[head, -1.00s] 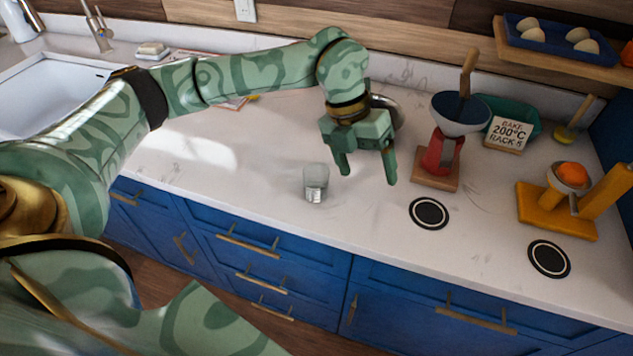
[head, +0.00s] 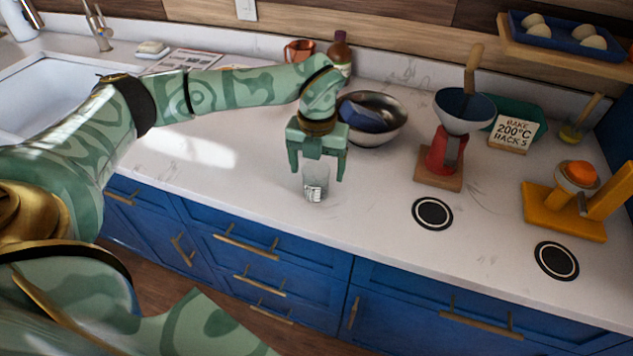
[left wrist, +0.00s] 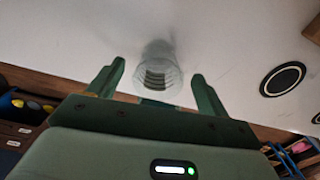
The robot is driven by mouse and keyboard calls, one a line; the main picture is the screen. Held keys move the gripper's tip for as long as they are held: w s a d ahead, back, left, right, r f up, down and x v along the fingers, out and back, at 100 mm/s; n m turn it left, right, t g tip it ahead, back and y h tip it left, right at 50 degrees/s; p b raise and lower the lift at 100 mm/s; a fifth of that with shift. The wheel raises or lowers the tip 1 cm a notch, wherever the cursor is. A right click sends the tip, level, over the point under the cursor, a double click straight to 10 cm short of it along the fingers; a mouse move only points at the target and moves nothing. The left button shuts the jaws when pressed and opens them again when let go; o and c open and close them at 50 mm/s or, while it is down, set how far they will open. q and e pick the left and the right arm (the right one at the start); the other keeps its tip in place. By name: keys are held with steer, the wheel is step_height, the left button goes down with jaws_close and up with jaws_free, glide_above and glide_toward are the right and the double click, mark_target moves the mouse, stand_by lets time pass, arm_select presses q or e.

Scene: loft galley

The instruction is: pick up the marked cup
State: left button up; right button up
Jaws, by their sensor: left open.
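The marked cup (head: 316,186) is a clear glass with a small dark-lined label, standing upright on the white counter near its front edge. It also shows in the left wrist view (left wrist: 159,75), between and beyond the fingertips. My left gripper (head: 317,172) is open and points down over the cup, with one finger on either side of its upper part in the head view. In the left wrist view my left gripper (left wrist: 160,72) has a gap to the cup on both sides. I cannot tell exactly how far down the fingers reach. My right gripper is not in view.
A steel bowl (head: 388,135) with a blue thing in it stands behind right of the gripper. A red scale-like grinder (head: 440,153), a yellow juicer (head: 562,212) and two black round discs (head: 432,213) are to the right. Counter left of the cup is clear.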

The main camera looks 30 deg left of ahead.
arm_select(q)
steer(key=f, duration=0.3)
steer(key=f+b, duration=0.1)
steer(key=shift+s+f, duration=0.25)
steer(key=shift+f, duration=0.15)
steer(key=shift+r, duration=0.1)
steer(key=c, duration=1.1)
steer(key=shift+o, duration=0.2)
